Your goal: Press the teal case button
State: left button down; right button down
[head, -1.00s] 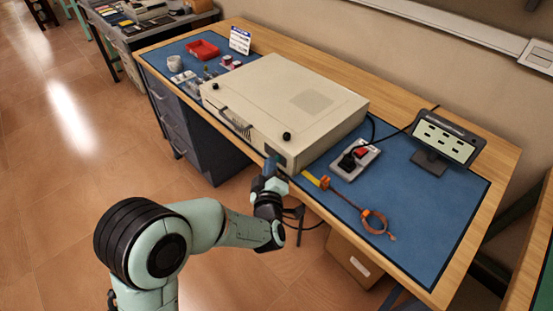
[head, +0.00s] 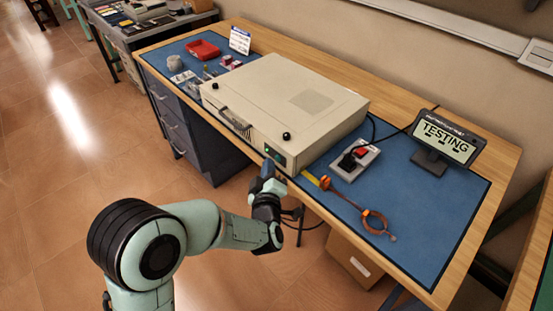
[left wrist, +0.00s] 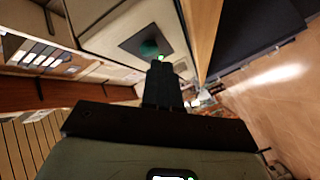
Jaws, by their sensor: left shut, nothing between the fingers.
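The beige case (head: 290,98) lies flat on the blue mat, with a dark panel at the near right end of its front. The teal button (left wrist: 150,47) shows on this dark panel in the left wrist view, with a small lit green lamp (left wrist: 160,58) beside it. In the head view the panel (head: 274,154) shows a green glow. My left gripper (head: 268,169) is shut and empty, just in front of the panel. Its closed fingers (left wrist: 160,84) point at the panel in the left wrist view; a small gap appears in the head view. My right gripper is out of view.
A display (head: 446,137) reading "TESTING" stands at the right of the bench. A red tray (head: 203,50) sits at the far left.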

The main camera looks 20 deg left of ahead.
pick_arm(q)
jog(key=shift+s+a, duration=0.1)
jog(key=shift+s, duration=0.2)
jog(key=shift+s+a, duration=0.3)
jog(key=shift+s, duration=0.45)
jog(key=shift+s+a, duration=0.35)
jog(key=shift+s, duration=0.45)
jog(key=shift+s+a, duration=0.3)
jog(key=shift+s, duration=0.45)
